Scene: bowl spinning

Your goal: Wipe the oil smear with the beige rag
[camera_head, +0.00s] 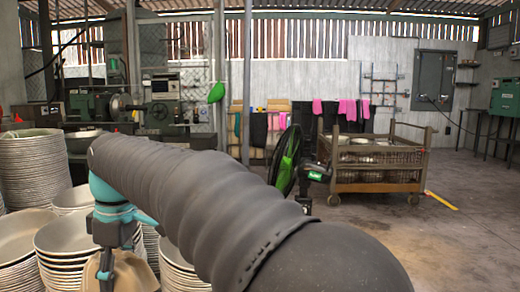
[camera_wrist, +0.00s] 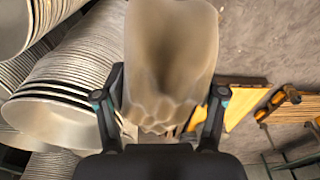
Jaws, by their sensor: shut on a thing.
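My gripper (camera_wrist: 160,112) is shut on the beige rag (camera_wrist: 172,55), which hangs between the two fingers and fills the middle of the wrist view. In the head view my gripper (camera_head: 106,268) is at the lower left, among stacks of bowls, with the rag (camera_head: 132,272) partly showing beside it. The lower part of the gripper is cut off by the frame edge. I cannot make out an oil smear in either view; my arm covers much of the head view's lower middle.
Tall stacks of pale bowls (camera_head: 30,165) crowd the left; stacks (camera_wrist: 75,85) also lie close to my gripper. A yellow wooden piece (camera_wrist: 240,100) is at right in the wrist view. A wheeled crate (camera_head: 375,178) and green-black fan (camera_head: 287,160) stand beyond. Floor at right is open.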

